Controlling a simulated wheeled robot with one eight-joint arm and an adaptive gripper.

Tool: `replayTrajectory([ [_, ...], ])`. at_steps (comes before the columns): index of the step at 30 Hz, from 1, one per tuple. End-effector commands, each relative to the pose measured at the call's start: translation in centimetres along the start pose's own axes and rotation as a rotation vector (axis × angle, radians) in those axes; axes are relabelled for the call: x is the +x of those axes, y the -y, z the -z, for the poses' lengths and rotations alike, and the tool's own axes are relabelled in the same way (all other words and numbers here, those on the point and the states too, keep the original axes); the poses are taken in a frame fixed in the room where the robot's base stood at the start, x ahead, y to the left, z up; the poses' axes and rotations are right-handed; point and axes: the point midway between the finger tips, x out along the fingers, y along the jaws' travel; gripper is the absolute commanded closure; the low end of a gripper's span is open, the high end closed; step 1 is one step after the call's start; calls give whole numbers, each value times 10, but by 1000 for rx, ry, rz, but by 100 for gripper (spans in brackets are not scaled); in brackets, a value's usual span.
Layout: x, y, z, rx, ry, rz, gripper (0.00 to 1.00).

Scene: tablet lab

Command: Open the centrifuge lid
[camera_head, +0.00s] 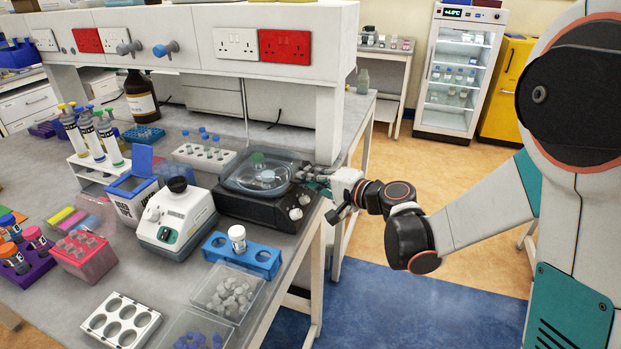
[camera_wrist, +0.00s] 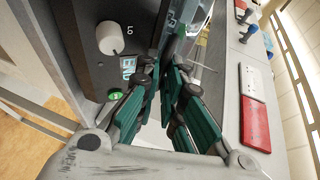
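The centrifuge is a black box-shaped machine (camera_head: 262,212) with white knobs, on the bench near its right edge. Its clear lid (camera_head: 240,178) lies down over the round bowl. My gripper (camera_head: 314,174) is at the right side of the machine, level with the lid's edge. In the wrist view the dark machine face (camera_wrist: 85,70) shows a white knob and a green button. The teal-padded fingers of my gripper (camera_wrist: 161,75) reach in beside that face, their tips close together at the lid's side. Whether they touch or pinch the lid is hidden.
A grey-white benchtop device (camera_head: 172,222) stands directly left of the centrifuge. A blue rack (camera_head: 243,256) with a white-capped tube and a clear bin (camera_head: 228,292) sit in front. A white shelf with sockets (camera_head: 225,45) overhangs behind. Open floor lies right of the bench.

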Motion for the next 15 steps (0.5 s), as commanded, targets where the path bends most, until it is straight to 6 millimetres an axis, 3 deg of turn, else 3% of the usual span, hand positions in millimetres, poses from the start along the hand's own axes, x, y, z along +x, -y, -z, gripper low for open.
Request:
replayTrajectory([
  [8,0,1,0,-3,0,-4,100],
  [15,-2,16,1,-22,1,-48,100],
])
